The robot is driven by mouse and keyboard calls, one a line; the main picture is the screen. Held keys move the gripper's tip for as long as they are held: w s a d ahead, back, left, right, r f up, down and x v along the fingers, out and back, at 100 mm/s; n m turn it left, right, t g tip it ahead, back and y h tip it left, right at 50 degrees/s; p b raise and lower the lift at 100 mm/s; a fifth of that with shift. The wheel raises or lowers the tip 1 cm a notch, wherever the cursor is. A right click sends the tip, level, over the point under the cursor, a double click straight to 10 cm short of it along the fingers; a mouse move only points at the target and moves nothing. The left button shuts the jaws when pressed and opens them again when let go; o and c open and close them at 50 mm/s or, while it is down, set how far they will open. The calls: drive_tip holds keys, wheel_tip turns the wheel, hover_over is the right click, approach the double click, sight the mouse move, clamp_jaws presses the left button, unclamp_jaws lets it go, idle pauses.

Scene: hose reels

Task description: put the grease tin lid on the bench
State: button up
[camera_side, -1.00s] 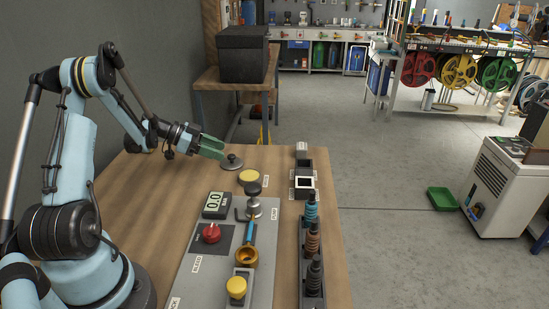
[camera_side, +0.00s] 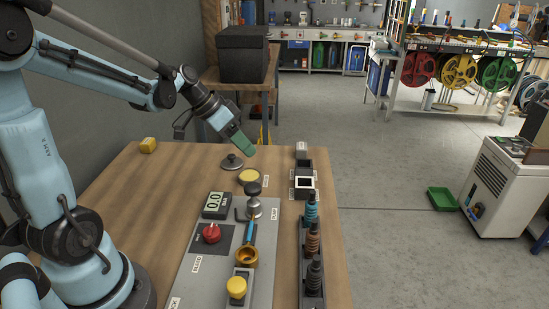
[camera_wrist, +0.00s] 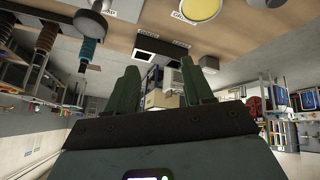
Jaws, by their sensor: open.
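The grease tin lid (camera_side: 232,162), a dark grey disc with a small knob, lies flat on the wooden bench (camera_side: 180,190). It is just behind and left of the round yellow-topped tin (camera_side: 250,176), apart from it. My gripper (camera_side: 248,150) is above the bench, up and right of the lid in the side view, with its green fingers clear of it. In the wrist view my gripper (camera_wrist: 160,70) shows two separated fingers with nothing held between them. The yellow tin top (camera_wrist: 200,8) and part of the dark lid (camera_wrist: 264,3) show at that view's upper edge.
A grey panel (camera_side: 200,265) with a red knob (camera_side: 211,233), gauge and tamper-like post (camera_side: 253,200) fills the front. A rack of coiled hose pieces (camera_side: 312,240) stands at the right edge. A yellow block (camera_side: 148,145) sits far left; bare wood lies between.

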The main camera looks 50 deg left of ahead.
drive_tip(key=s+d+r+n+t+y, duration=0.1)
drive_tip(key=s+d+n+y, duration=0.1)
drive_tip(key=s+d, duration=0.6)
drive_tip(key=d+y, duration=0.1)
drive_tip(key=d, duration=0.2)
drive_tip(key=shift+s+r+y, duration=0.2)
drive_tip(key=shift+s+y, duration=0.1)
drive_tip(key=shift+s, duration=0.1)
drive_tip(key=o, duration=0.4)
drive_tip(key=shift+w+d+r, duration=0.1)
drive_tip(key=shift+d+r, duration=0.05)
drive_tip(key=shift+r, duration=0.15)
drive_tip(key=o, duration=0.4)
drive_tip(key=d+r+m, duration=0.1)
drive_tip(key=d+r+m+g+h, duration=0.1)
drive_tip(key=r, duration=0.1)
drive_tip(key=shift+w+d+r+m, duration=0.15)
drive_tip(key=shift+w+r+m, duration=0.05)
drive_tip(key=shift+r+m, duration=0.1)
drive_tip(key=shift+o, duration=0.6)
drive_tip(key=s+d+r+m+g+h, duration=0.1)
drive_tip(key=d+r+m+g+h, duration=0.1)
drive_tip(key=d+r+m, duration=0.3)
wheel_tip(320, 180, up, 3)
drive_tip(key=shift+f+m+g, duration=0.2)
drive_tip(key=shift+m+g, duration=0.1)
drive_tip(key=shift+m, duration=0.2)
drive_tip(key=x, duration=0.9)
drive_tip(key=shift+d+f, duration=0.15)
drive_tip(key=shift+f, duration=0.25)
